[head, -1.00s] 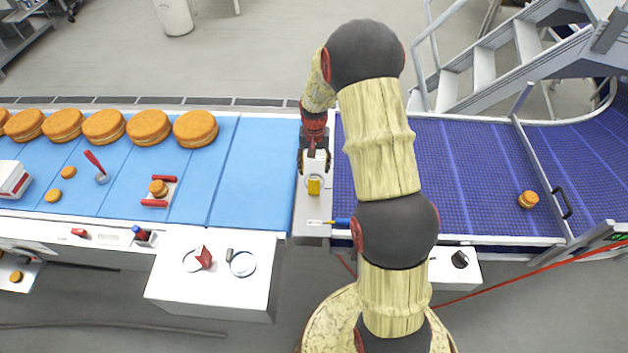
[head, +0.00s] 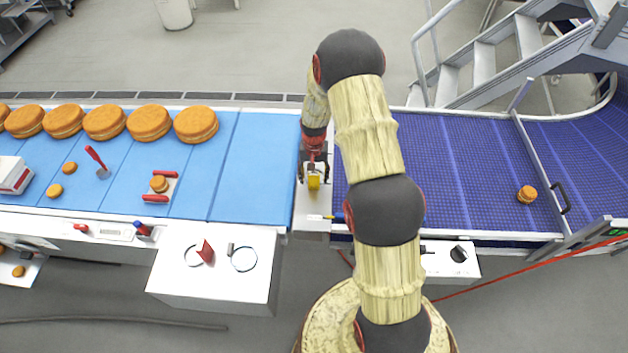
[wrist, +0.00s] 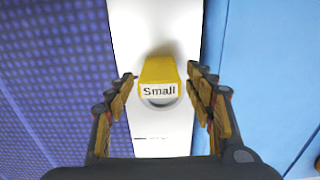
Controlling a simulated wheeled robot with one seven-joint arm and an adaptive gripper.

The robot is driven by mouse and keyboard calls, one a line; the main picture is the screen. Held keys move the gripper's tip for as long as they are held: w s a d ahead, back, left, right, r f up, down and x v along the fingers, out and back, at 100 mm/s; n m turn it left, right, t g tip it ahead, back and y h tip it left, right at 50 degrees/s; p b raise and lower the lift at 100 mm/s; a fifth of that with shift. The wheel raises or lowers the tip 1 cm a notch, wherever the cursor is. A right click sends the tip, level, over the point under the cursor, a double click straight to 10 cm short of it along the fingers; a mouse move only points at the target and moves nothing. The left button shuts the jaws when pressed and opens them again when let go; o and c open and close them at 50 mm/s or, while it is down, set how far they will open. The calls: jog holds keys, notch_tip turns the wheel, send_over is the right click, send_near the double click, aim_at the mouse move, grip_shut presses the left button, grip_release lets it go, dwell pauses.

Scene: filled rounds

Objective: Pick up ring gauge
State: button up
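The ring gauge shows as a yellow block (head: 314,183) on the pale strip between the blue and purple belts. In the wrist view the yellow block (wrist: 160,70) has a white label reading "Small", with part of a grey ring at its near end. My gripper (head: 314,176) is over it in the head view. In the wrist view my gripper (wrist: 163,82) is open, with one finger on each side of the block and visible gaps between. The rest of the ring is hidden, and the height of the fingertips over the strip is hard to tell.
Left, the blue belt (head: 260,165) carries large orange rounds, small rounds and red-handled tools. Right, the purple belt (head: 450,180) carries one round (head: 527,194). A white cabinet (head: 215,285) in front bears two rings and a red piece. The pale strip (head: 312,222) is narrow.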

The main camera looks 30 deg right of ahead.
jog(key=shift+c, duration=1.2)
jog(key=c, duration=0.9)
jog(key=shift+r, duration=0.1)
jog(key=shift+c, duration=0.2)
